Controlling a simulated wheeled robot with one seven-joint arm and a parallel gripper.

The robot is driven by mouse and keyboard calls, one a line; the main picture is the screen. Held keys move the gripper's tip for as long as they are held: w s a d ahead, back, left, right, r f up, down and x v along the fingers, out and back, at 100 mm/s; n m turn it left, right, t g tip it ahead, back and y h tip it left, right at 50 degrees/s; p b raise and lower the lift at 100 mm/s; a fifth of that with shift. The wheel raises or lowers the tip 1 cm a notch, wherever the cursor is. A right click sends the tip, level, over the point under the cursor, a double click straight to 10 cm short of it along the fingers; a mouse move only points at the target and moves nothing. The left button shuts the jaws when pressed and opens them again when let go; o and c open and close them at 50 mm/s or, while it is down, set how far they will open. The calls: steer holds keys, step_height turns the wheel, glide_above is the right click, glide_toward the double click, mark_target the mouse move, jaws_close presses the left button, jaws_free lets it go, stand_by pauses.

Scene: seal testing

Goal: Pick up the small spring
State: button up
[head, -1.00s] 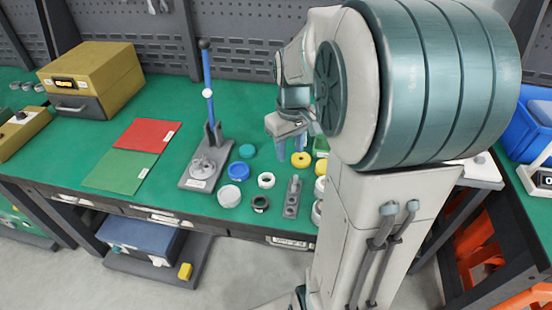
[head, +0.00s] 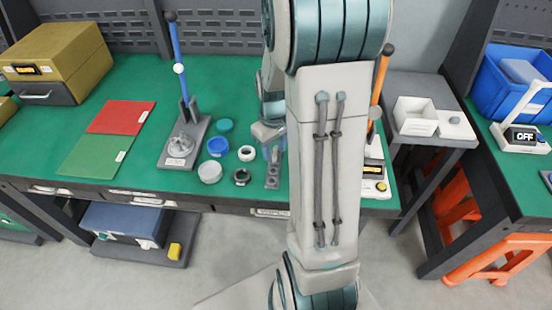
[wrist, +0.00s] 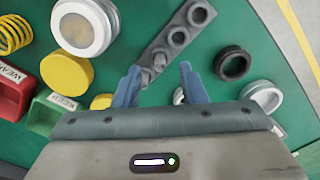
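In the wrist view, a yellow coiled spring (wrist: 14,34) lies at the upper left, partly cut off by the edge. A grey holder with several round sockets (wrist: 172,42) runs from the top centre down towards my gripper (wrist: 158,70). Small grey pieces (wrist: 147,77) stand at its near end, between the fingertips; I cannot tell whether one is the small spring. The fingers are apart with nothing held. In the head view, my gripper (head: 273,148) hangs over the bench just above the grey holder (head: 272,176). My arm hides the bench to its right.
A white-rimmed disc (wrist: 83,28), yellow disc (wrist: 67,73), dark ring (wrist: 233,63) and white ring (wrist: 262,97) surround the gripper. Red (wrist: 12,93) and green (wrist: 45,112) bins are at left. A blue-handled press (head: 180,80) stands left of my arm.

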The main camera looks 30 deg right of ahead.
mark_target(274, 160)
steer(key=shift+f, duration=1.25)
jaws_close()
steer(key=shift+r, duration=0.15)
